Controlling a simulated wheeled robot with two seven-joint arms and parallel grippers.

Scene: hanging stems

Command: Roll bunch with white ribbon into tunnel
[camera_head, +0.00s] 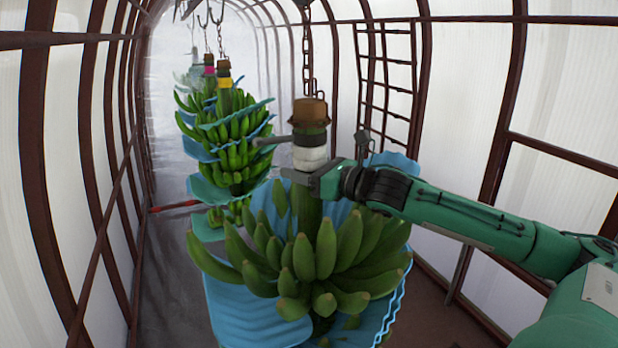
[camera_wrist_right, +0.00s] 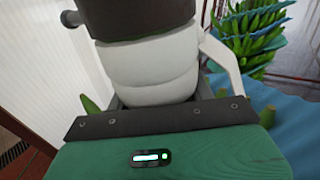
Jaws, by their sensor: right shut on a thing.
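A green banana bunch (camera_head: 300,262) hangs upright from a chain, nearest to me, with blue padding sheets between its hands. A white ribbon (camera_head: 310,157) is wrapped around its stem below a brown cut top (camera_head: 310,111). My right gripper (camera_head: 308,180) is shut on the stem at or just below the ribbon; fingers partly hidden by the stem. In the right wrist view the white ribbon (camera_wrist_right: 147,72) fills the middle, close against the gripper. My left gripper is not in view. The tunnel (camera_head: 185,75) of pale sheeting and dark hoops extends ahead.
Other bunches hang farther in at left, one with a yellow ribbon (camera_head: 225,83) and one with a pink ribbon (camera_head: 209,71). A ladder (camera_head: 387,85) stands by the right wall. Dark floor (camera_head: 175,270) is clear at left.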

